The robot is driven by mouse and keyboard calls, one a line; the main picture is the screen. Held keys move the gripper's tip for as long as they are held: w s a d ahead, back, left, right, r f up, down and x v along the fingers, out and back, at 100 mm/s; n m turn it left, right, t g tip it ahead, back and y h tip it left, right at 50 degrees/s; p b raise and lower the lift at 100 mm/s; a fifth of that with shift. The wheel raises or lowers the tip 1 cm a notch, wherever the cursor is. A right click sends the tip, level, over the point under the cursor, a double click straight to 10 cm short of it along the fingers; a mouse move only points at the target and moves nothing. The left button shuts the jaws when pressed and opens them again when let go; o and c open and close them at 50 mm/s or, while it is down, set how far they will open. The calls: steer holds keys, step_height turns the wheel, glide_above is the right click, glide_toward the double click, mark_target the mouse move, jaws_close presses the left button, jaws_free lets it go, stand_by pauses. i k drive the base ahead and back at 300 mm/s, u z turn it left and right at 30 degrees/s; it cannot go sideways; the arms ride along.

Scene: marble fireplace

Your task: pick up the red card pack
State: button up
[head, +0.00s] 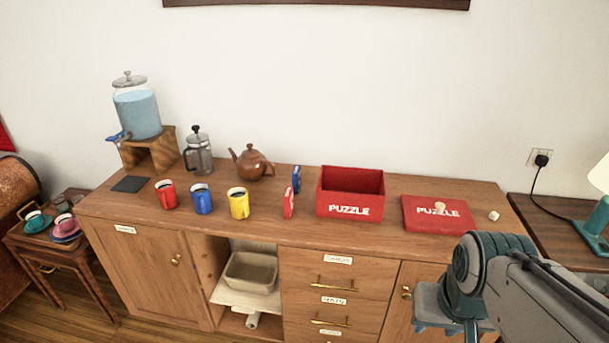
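The red card pack (288,204) is a small, thin red box with white marking. It stands upright on the wooden sideboard (270,227), near the front edge and left of the red puzzle box. A similar blue card pack (296,180) stands upright just behind it. My arm shows in the lower right corner, in front of the sideboard and well to the right of the red pack.
The open puzzle box (350,193) and its lid (437,213) lie to the right. A yellow mug (239,203), blue mug (202,199) and red mug (167,194) stand left of the packs. A brown teapot (251,164) stands behind. Bare wood lies in front of the pack.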

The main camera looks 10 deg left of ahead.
mark_target(288, 207)
steer(key=u, duration=1.95)
steer(key=i, duration=1.95)
steer(key=z, duration=3.1)
